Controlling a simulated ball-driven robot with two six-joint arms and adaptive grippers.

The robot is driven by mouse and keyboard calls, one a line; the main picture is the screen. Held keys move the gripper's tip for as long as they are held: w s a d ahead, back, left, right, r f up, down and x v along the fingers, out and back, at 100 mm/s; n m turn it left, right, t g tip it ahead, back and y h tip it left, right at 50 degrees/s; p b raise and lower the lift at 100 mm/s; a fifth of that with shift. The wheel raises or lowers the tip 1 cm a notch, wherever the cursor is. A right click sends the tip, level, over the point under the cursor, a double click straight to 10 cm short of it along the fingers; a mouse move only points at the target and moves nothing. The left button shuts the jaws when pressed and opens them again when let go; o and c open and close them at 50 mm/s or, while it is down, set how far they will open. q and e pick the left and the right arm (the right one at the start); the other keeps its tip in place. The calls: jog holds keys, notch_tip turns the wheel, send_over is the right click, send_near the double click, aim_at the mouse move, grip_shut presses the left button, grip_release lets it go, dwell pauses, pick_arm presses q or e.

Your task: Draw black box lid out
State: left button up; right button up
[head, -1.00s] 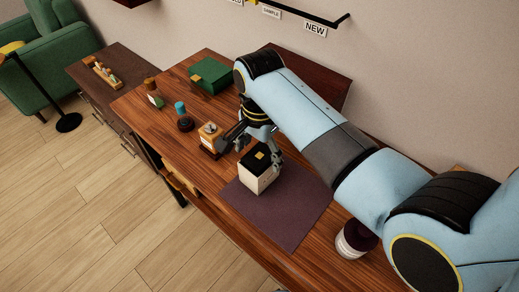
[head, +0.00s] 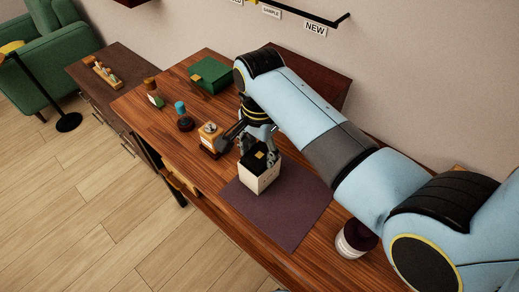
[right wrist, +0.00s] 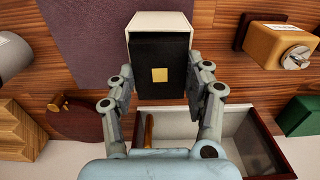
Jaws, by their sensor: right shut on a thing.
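The cream box (head: 262,185) with a black lid (head: 252,161) stands upright on the purple mat (head: 290,215). The lid carries a small gold square; in the right wrist view the black lid (right wrist: 160,50) fills most of the top, with the box's cream edge (right wrist: 160,20) showing beyond it. My right gripper (head: 260,150) is at the wall-side end of the box. In the right wrist view my right gripper (right wrist: 160,85) has one finger on each side of the lid, shut on it. My left gripper is not in view.
Left of the box stand a wooden block (head: 210,138) with a metal top and a teal-capped bottle (head: 184,118). A green box (head: 212,74) lies further back. A dark-lidded jar (head: 355,240) stands at the right. The mat's front is clear.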

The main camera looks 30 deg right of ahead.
jog(key=shift+r, duration=0.7)
notch_tip(320, 180, up, 12)
jog(key=shift+f, duration=0.15)
dwell(1.8)
dwell(0.3)
